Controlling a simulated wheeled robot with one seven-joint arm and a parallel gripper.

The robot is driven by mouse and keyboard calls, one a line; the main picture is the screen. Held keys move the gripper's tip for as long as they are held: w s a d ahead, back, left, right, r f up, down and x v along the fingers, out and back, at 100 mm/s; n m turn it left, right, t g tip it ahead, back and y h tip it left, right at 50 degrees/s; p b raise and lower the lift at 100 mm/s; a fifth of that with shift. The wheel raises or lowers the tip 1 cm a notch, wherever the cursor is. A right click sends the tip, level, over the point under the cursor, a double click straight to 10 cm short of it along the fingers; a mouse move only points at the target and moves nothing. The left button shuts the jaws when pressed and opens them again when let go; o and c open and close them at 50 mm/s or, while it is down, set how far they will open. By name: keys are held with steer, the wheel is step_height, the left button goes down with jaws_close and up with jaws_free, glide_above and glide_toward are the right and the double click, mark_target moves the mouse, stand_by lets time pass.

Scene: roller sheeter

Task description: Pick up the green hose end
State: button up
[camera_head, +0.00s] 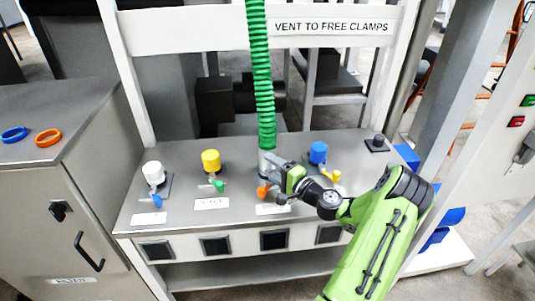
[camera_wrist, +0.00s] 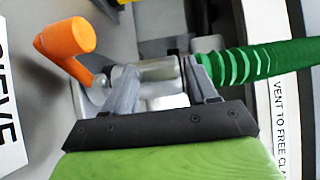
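The green ribbed hose (camera_head: 261,75) hangs from above, and its lower end meets a grey metal fitting on the bench at the third station from the left. In the wrist view the green hose (camera_wrist: 255,63) enters from the right and ends at a dark collar beside the silver fitting (camera_wrist: 160,72). My gripper (camera_head: 270,169) is at this hose end, coming from the right. In the wrist view the fingers of my gripper (camera_wrist: 161,75) are spread, with the silver fitting showing between them. Finger contact with the fitting is unclear.
An orange valve handle (camera_wrist: 70,42) is close beside my gripper. White (camera_head: 153,172), yellow (camera_head: 211,160) and blue (camera_head: 318,152) capped ports stand on the bench (camera_head: 180,215). A sign rail (camera_head: 190,30) crosses behind the hose. Blue and orange rings lie on the left cabinet (camera_head: 85,105).

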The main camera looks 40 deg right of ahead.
jaws_close()
step_height(320, 180, up, 10)
steer(key=p, duration=0.3)
stand_by(0.3)
